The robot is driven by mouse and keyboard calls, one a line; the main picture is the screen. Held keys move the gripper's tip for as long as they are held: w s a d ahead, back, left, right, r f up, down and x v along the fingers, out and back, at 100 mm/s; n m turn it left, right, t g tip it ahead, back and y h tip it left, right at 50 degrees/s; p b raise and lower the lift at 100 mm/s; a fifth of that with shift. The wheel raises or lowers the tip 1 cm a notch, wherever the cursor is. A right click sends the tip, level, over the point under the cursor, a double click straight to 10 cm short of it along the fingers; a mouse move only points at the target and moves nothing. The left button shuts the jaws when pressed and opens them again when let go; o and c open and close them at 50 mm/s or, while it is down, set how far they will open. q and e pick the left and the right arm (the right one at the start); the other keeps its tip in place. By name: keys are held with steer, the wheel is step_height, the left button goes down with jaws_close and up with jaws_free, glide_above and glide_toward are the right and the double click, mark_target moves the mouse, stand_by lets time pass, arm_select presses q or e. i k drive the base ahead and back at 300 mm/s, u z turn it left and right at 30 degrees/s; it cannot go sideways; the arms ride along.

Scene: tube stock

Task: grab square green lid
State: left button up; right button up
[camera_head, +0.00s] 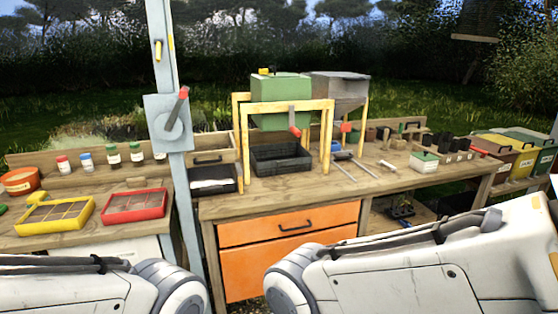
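A larger green lid (528,136) covers a bin at the far right. Parts of my two arms show along the bottom of the picture, but neither gripper is in view.
The wooden bench (215,211) has orange drawers (290,228). A yellow stand (242,140) holds a green hopper (281,88) over a black crate (281,169). A metal post (177,190) separates the left bench with yellow (70,204) and red (134,217) trays.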

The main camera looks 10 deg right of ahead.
mark_target(424, 156)
steer(key=i, duration=0.6)
steer(key=z, duration=1.85)
steer(key=i, duration=2.3)
steer(key=u, duration=0.95)
steer(key=i, duration=0.45)
steer(key=u, duration=0.45)
